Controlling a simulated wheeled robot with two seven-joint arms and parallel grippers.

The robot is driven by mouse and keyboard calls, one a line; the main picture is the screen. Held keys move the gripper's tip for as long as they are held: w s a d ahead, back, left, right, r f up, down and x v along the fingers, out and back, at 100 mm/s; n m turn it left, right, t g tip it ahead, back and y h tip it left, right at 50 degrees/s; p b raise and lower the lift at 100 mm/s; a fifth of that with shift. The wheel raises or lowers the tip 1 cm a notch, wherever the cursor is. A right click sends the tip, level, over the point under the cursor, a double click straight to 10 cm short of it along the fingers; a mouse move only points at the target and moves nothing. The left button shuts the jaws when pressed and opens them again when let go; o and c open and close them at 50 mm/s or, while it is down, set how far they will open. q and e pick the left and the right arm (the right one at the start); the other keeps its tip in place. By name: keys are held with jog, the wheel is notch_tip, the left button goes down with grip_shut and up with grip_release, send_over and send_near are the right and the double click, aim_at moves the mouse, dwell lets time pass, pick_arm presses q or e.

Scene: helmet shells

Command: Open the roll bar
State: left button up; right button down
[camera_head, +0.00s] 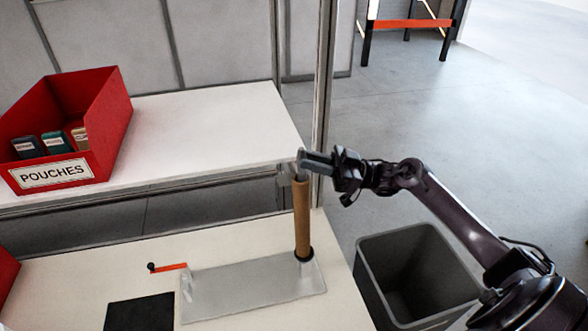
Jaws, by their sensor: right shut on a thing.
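A brown cylindrical roll (302,215) stands nearly upright at the right end of a flat grey metal plate (240,288) on the near table. A dark ring shows around its foot. My left gripper is not in view.
A red bin (108,128) labelled POUCHES stands on the rear white table. A red strip with a black knob (168,267) and a black mat (139,313) lie near the plate. An empty grey bin (365,254) stands right of the table. A post rises behind the roll.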

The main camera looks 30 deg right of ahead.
jog(key=shift+s+d+f+y+b, duration=0.1)
jog(key=shift+s+d+y+b, duration=0.1)
jog(key=shift+d, duration=0.55)
jog(key=shift+s+d+y+b, duration=0.2)
jog(key=shift+d, duration=0.5)
jog(key=c, duration=1.3)
grip_release()
jog(key=b+v, duration=0.3)
jog(key=v, duration=0.4)
jog(key=shift+s+d+f, duration=0.25)
